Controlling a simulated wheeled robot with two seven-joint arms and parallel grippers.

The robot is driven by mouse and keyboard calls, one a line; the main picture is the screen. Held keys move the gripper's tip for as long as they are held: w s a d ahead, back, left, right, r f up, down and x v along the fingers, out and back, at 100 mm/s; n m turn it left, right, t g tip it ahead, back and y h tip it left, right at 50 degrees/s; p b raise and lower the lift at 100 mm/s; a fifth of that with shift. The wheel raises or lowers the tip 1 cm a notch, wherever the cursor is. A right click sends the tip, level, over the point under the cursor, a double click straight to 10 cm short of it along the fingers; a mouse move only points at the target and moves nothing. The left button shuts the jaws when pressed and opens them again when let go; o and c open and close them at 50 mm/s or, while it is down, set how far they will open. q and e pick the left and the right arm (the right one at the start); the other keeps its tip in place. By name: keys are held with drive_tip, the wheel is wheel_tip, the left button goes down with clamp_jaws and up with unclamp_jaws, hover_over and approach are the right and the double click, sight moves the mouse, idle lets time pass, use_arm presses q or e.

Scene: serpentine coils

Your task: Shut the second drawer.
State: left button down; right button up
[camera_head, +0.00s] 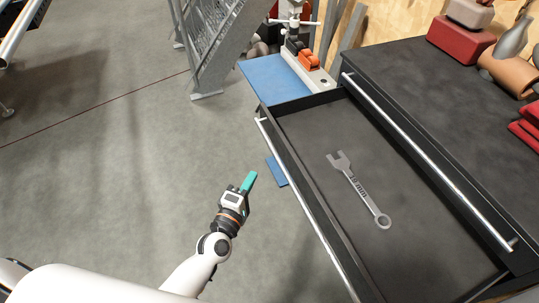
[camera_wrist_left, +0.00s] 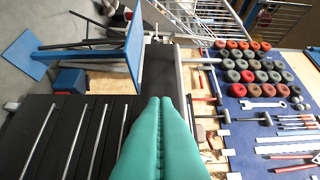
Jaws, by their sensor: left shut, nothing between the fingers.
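The open drawer (camera_head: 390,190) extends to the left out of the dark cabinet (camera_head: 430,70) in the head view. A grey wrench (camera_head: 358,188) lies inside it. The drawer's silver bar handle (camera_head: 305,210) runs along its front. A closed drawer's handle (camera_head: 425,158) shows on the cabinet face just above the open drawer. My left gripper (camera_head: 250,180) has teal fingers, is shut and empty, and is left of the open drawer's front, apart from it in the picture. Its shut fingers also fill the lower middle of the left wrist view (camera_wrist_left: 160,103). My right gripper is not in view.
A blue surface (camera_head: 272,80) with a clamp-like fixture stands behind the drawer. Red boxes (camera_head: 460,38) and other items rest on the cabinet top. Open grey floor (camera_head: 110,150) lies to the left. The left wrist view shows a blue tool board (camera_wrist_left: 255,140) with several tools.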

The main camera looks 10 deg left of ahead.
use_arm(q)
approach(279, 147)
drive_tip(key=w+a, duration=0.2)
drive_tip(key=w, duration=0.2)
drive_tip(key=shift+w+d+p, duration=0.5)
drive_tip(key=shift+w+d, duration=0.1)
drive_tip(key=shift+d, duration=0.35)
drive_tip(key=shift+w+d, duration=0.3)
drive_tip(key=shift+d, duration=0.2)
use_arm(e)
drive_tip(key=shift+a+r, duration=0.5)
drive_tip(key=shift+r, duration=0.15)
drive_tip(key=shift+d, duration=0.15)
